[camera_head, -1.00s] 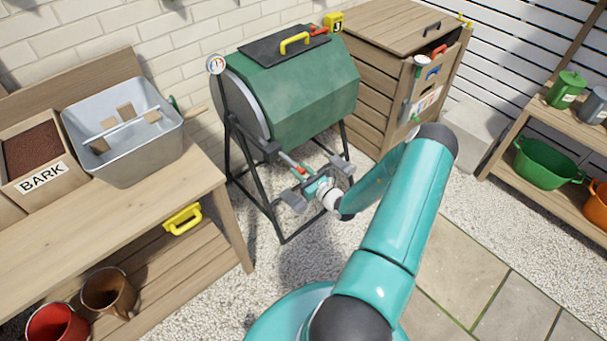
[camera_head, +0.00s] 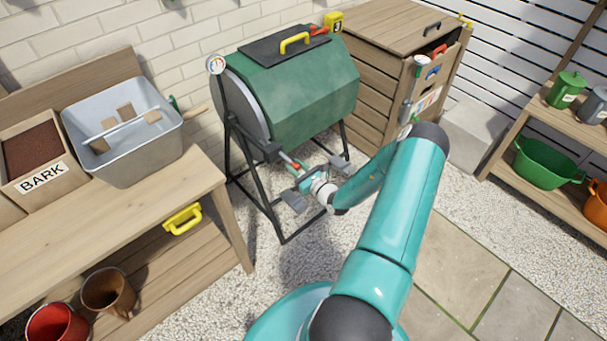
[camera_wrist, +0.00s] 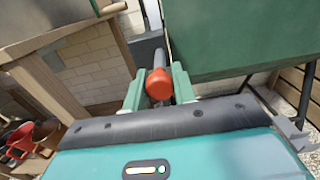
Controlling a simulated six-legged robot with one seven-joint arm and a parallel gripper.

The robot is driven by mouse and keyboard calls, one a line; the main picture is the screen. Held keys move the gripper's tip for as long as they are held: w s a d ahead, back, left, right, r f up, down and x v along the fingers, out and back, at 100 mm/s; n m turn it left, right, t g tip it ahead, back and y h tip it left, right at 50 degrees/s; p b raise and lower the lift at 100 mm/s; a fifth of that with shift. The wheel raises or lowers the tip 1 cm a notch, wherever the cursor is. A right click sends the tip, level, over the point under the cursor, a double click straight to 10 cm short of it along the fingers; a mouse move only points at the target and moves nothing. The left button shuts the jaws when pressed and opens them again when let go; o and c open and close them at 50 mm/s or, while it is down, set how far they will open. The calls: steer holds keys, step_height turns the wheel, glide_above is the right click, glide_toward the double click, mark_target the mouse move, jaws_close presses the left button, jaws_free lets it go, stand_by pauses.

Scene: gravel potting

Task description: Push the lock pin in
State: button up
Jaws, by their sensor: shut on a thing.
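The lock pin (camera_wrist: 158,85) shows its red-orange knob in the wrist view, between the two green fingers of my gripper (camera_wrist: 158,92). My gripper is shut on it. In the head view, the red pin (camera_head: 291,163) sits at the frame of the green drum (camera_head: 300,105), by a dark block near the drum's lower edge. My gripper (camera_head: 300,175) reaches it from the lower right. The pin's shaft and its hole are mostly hidden behind the knob, so I cannot tell how deep it sits.
The drum stands on a black frame (camera_head: 262,205) over gravel. A wooden bench (camera_head: 110,215) with a metal tub (camera_head: 128,165) is to its left. A slatted wooden bin (camera_head: 380,75) stands behind right. A shelf with a green basin (camera_head: 543,165) is far right.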

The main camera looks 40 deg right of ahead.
steer(key=shift+w, duration=1.25)
steer(key=o, duration=1.1)
steer(key=shift+c, duration=0.2)
steer(key=shift+s+d, duration=0.1)
steer(key=shift+s, duration=4.35)
